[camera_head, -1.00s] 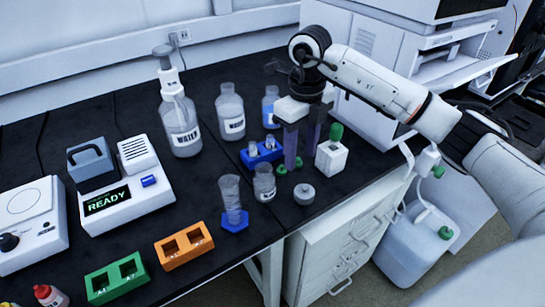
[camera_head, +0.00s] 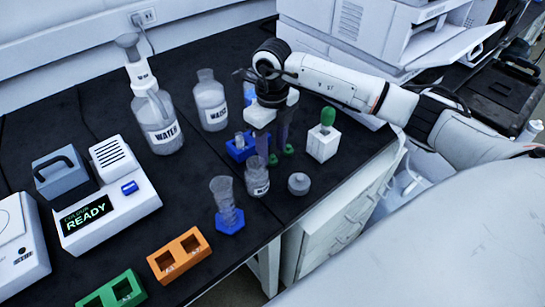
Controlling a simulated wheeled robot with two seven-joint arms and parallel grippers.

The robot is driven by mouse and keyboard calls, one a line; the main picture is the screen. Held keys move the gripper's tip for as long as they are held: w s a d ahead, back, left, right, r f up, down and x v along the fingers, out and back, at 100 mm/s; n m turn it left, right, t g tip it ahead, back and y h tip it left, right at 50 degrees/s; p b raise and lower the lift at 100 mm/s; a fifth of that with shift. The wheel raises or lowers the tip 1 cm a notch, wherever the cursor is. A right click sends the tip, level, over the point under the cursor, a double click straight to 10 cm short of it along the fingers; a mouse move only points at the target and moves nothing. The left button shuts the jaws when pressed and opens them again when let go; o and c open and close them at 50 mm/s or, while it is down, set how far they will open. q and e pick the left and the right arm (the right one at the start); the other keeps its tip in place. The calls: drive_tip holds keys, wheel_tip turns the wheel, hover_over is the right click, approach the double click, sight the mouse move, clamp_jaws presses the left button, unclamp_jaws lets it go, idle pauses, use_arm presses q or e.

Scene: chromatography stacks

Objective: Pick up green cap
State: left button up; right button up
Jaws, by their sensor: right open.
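Small green pieces lie low on the black bench beside my right gripper's fingers, one at the left (camera_head: 273,159) and one at the right (camera_head: 289,149). The fingers partly hide them, so I cannot tell whether they are one cap or two. My right gripper (camera_head: 272,135) points down over them, open, with its fingers apart and nothing seen between them. I cannot tell whether the fingers touch the green pieces. A green bulb-shaped top (camera_head: 327,116) stands on a white block (camera_head: 322,145) to the right. My left gripper is not in view.
A small glass bottle (camera_head: 257,178) and a grey round piece (camera_head: 299,184) stand just in front. A blue rack (camera_head: 238,152) is left of the gripper.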

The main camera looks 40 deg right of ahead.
wheel_tip(320, 180, down, 2)
drive_tip(key=shift+f, duration=0.1)
clamp_jaws()
idle(0.4)
